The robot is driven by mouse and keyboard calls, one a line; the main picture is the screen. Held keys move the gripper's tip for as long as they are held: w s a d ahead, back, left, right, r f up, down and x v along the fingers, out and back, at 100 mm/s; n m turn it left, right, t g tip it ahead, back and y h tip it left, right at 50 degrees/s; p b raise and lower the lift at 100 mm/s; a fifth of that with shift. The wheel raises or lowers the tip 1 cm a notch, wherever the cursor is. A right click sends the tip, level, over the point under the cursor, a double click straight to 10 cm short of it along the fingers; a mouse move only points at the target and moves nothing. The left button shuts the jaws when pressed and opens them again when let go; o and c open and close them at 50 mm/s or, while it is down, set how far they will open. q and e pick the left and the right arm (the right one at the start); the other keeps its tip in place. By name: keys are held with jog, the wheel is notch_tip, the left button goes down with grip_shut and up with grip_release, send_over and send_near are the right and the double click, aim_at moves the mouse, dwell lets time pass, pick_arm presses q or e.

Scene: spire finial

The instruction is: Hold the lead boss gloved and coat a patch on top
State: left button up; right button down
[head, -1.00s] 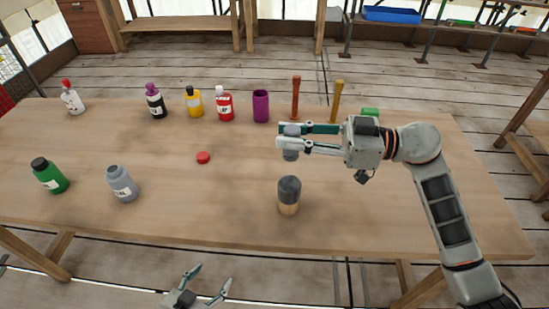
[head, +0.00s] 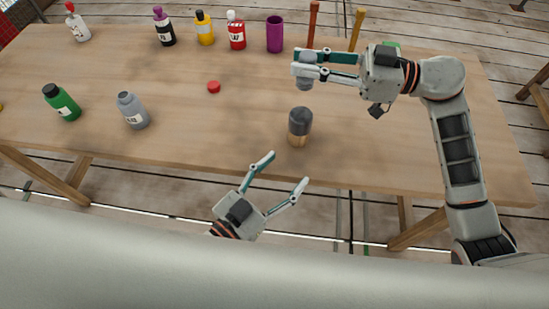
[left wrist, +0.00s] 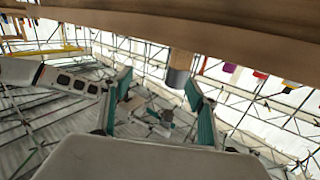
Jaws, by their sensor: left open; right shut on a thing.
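A cylinder with a dark grey top and a wooden lower part (head: 300,127) stands upright near the table's front edge; I cannot tell whether its grey part is the lead boss. It also shows, upside down, in the left wrist view (left wrist: 179,70). My right gripper (head: 308,62) is shut on a small grey piece (head: 306,83), held above the table behind the cylinder. The fingers hide part of this piece. My left gripper (head: 286,170) is open and empty, in front of the table edge and short of the cylinder. Its fingers show apart in the left wrist view (left wrist: 158,85).
On the table (head: 230,130) are a green bottle (head: 62,103), a grey bottle (head: 132,111), a red cap (head: 214,87), and several bottles along the back. A purple cup (head: 275,35) and two upright tools stand behind my right gripper. The front right is clear.

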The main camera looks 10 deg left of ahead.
aim_at(300, 126)
pick_arm(q)
jog(key=shift+w+a+r+n+t+y, duration=0.35)
jog(key=shift+w+a+n, duration=0.15)
jog(key=shift+w, duration=0.1)
jog(key=shift+w+a+r+n+t+y, duration=0.25)
jog(key=shift+w+a+n+t+y, duration=0.1)
jog(key=shift+w+a+n, duration=0.2)
jog(key=shift+w+f, duration=0.2)
jog(key=shift+w, duration=0.1)
jog(key=x, duration=1.1)
jog(key=shift+w+f, duration=0.1)
jog(key=shift+w, duration=0.3)
jog(key=c, duration=1.3)
jog(key=o, duration=1.3)
